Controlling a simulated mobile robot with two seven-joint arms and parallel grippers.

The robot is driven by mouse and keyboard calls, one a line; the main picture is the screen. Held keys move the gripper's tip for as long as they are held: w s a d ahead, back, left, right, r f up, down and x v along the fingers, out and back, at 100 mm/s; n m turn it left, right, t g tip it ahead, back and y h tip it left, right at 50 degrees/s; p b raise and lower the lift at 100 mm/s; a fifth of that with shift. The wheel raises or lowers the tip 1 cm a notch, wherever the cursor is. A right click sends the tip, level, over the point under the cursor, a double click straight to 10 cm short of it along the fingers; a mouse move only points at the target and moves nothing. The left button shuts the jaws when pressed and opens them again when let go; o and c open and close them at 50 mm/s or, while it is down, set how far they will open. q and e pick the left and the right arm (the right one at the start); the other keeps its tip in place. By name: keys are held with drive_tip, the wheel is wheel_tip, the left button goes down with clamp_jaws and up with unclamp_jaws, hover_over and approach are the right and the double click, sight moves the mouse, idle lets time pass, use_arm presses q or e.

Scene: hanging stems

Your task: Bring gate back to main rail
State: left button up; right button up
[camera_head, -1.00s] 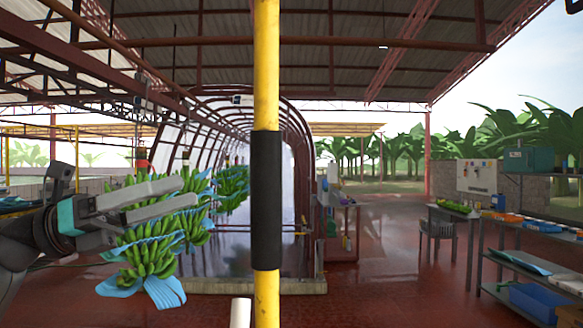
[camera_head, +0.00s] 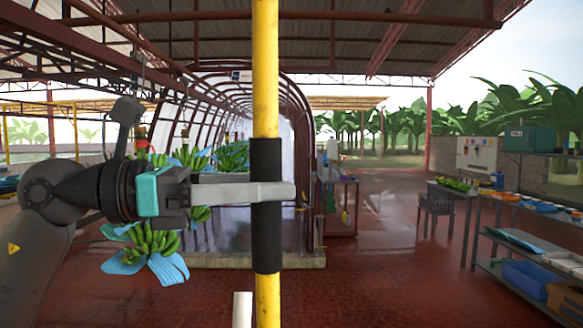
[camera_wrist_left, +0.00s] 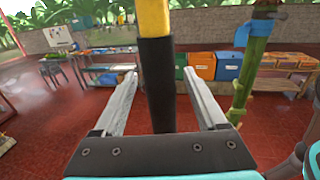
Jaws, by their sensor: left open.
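A yellow pole (camera_head: 266,90) with a black sleeve (camera_head: 266,222) stands upright in the middle of the head view; I cannot tell whether it is part of the gate. My left gripper (camera_head: 285,190) reaches across from the left, with one finger in front of the sleeve. In the left wrist view, the black sleeve (camera_wrist_left: 160,100) is between the open fingers of my left gripper (camera_wrist_left: 160,76), with gaps on both sides. Dark red overhead beams (camera_head: 105,42) run at the upper left; I cannot tell which is the main rail. My right gripper is not in view.
Green banana bunches (camera_head: 152,240) with blue sheets hang at the left behind my arm. A white post end (camera_head: 242,310) stands at the bottom beside the pole. Shelves (camera_head: 520,240) with bins stand at the right. The red floor (camera_head: 390,270) between is clear.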

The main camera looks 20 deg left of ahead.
use_arm(q)
drive_tip(key=shift+p+x, duration=0.4)
drive_tip(key=shift+x, duration=1.35)
clamp_jaws()
